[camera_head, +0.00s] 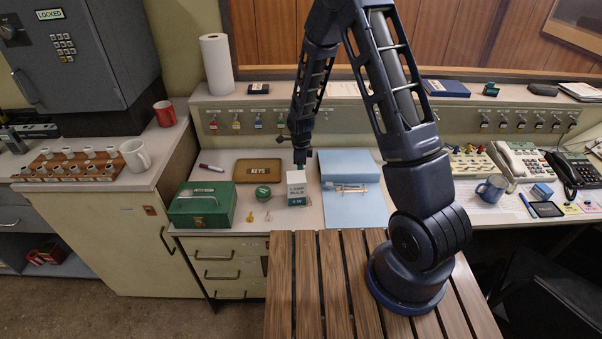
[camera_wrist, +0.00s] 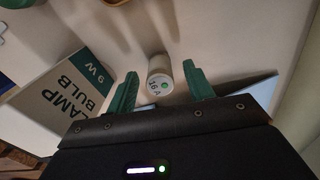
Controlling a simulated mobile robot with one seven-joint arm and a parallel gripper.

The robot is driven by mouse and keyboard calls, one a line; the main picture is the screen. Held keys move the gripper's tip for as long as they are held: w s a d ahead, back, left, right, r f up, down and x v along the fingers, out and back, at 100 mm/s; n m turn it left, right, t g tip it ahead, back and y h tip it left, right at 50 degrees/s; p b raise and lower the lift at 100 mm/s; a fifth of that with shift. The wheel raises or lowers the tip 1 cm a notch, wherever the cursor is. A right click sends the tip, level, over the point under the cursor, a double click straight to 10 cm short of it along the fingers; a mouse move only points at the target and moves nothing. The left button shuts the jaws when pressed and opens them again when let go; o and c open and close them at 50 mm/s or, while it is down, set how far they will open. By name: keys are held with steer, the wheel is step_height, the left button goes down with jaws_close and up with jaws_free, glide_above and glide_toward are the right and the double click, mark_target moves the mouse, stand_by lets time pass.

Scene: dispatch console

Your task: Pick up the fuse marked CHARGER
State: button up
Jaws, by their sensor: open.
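A small white cylinder (camera_wrist: 158,66), marked "16 A" with a green dot on its near end, shows in the wrist view. It looks like a fuse, but I cannot read CHARGER on it. My gripper (camera_wrist: 160,70) is open, with one green finger on each side of the cylinder and a gap visible at both sides. I cannot tell how far above or below the tips it is. In the head view my gripper (camera_head: 300,160) hangs over the desk just behind the white lamp bulb box (camera_head: 297,190). The cylinder cannot be made out there.
The lamp bulb box (camera_wrist: 62,95) stands close left of my fingers in the wrist view. A green cash box (camera_head: 202,205), a brown KEYS tray (camera_head: 257,171) and a round green tin (camera_head: 263,192) lie left of it. Blue folders (camera_head: 350,207) lie to the right.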

steer(key=shift+f, duration=0.65)
steer(key=c, duration=1.1)
steer(key=shift+r, duration=0.1)
